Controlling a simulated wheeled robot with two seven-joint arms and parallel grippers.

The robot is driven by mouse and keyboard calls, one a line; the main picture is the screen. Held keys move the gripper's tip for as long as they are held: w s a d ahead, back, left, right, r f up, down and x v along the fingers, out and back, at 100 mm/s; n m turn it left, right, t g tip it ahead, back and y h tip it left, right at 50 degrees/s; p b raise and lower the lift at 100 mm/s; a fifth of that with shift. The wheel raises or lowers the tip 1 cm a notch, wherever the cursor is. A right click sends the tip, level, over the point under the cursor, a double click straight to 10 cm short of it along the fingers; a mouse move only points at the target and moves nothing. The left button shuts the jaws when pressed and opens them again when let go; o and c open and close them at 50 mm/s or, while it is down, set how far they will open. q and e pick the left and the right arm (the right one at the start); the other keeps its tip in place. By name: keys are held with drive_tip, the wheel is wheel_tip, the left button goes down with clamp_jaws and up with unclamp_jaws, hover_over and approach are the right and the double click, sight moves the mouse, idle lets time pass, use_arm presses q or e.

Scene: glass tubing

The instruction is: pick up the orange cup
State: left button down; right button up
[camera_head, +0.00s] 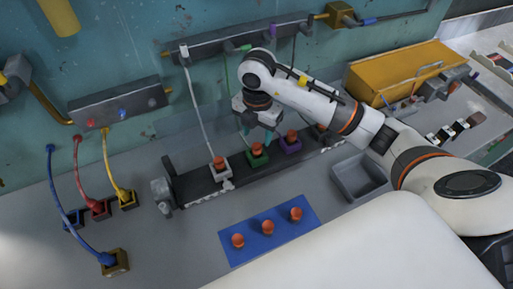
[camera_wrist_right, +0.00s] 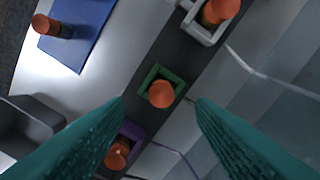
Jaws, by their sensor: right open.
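Several orange cups show. One orange cup (camera_head: 256,149) stands in the green holder (camera_head: 259,160), one (camera_head: 218,162) in the white holder and one (camera_head: 291,136) in the purple holder. Three more orange cups (camera_head: 267,227) stand on the blue mat. My right gripper (camera_head: 256,135) is open and empty above the row, near the green holder. In the right wrist view, the cup in the green holder (camera_wrist_right: 162,93) appears between and beyond the teal fingertips. The purple holder's cup (camera_wrist_right: 117,154) is beside the left finger. My left gripper is not in view.
The holders sit on a dark rail (camera_head: 200,182). A grey tray (camera_head: 345,178) lies to its right and the blue mat (camera_head: 239,259) in front. Colored tubes run to holders at left. A thin white tube hangs to the white holder. An orange box (camera_head: 400,72) stands at the back right.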

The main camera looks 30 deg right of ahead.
sight(257, 145)
drive_tip(key=shift+f, duration=0.5)
drive_tip(key=shift+w+f, duration=0.15)
drive_tip(key=shift+f, duration=0.1)
wheel_tip(257, 145, down, 4)
drive_tip(key=shift+f+p, duration=0.2)
drive_tip(key=shift+p, duration=1)
drive_tip(key=shift+f, duration=0.4)
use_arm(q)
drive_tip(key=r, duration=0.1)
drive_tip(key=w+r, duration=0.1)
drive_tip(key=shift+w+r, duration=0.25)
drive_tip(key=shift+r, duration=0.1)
use_arm(e)
drive_tip(key=shift+c, duration=0.3)
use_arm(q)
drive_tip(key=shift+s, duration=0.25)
use_arm(e)
drive_tip(key=c, duration=1)
